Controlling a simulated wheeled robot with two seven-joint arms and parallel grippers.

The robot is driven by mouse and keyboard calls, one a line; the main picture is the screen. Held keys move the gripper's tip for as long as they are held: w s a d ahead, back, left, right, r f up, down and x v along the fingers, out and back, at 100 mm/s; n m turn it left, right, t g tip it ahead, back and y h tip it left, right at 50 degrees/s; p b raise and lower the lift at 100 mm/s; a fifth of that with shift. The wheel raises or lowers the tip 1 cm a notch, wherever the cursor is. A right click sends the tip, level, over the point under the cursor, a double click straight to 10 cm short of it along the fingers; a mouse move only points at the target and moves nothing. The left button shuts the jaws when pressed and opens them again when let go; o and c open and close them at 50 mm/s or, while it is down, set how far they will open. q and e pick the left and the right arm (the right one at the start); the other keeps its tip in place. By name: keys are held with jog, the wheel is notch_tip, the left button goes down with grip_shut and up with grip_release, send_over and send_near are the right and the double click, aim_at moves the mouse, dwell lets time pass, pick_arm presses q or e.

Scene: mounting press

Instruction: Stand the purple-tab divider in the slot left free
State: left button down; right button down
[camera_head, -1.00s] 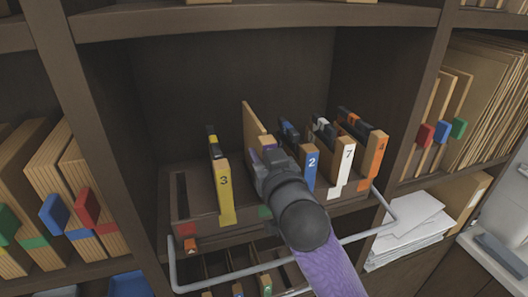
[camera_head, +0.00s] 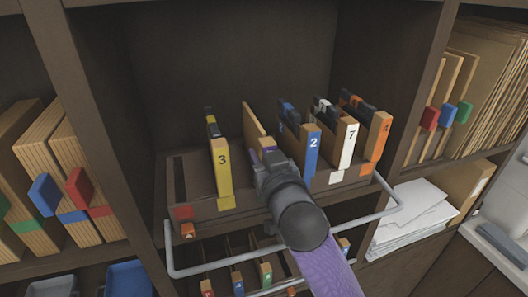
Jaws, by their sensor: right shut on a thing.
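My right gripper (camera_head: 266,165) is shut on the purple-tab divider (camera_head: 254,122), a tan board with a purple tab. It stands between the yellow divider numbered 3 (camera_head: 222,165) and the blue divider numbered 2 (camera_head: 312,150). The slotted rack (camera_head: 200,217) also holds a white divider numbered 7 (camera_head: 347,145) and an orange divider numbered 4 (camera_head: 379,135). The gripper hides the held divider's lower part and the slot under it, so I cannot tell how deep it sits. My left gripper is not in view.
A grey wire rail (camera_head: 215,270) runs across the front of the rack. Below it is a lower row of small coloured tabs (camera_head: 238,282). Shelf uprights stand on both sides. Tan folders (camera_head: 62,170) fill the left bay, and papers (camera_head: 410,215) lie at the right.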

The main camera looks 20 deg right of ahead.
aim_at(264, 133)
jog(key=shift+f+b, duration=0.35)
jog(key=shift+f, duration=0.5)
jog(key=shift+r, duration=0.1)
jog(key=shift+c, duration=1.5)
grip_release()
notch_tip(264, 133, up, 10)
jog(key=shift+p, duration=0.5)
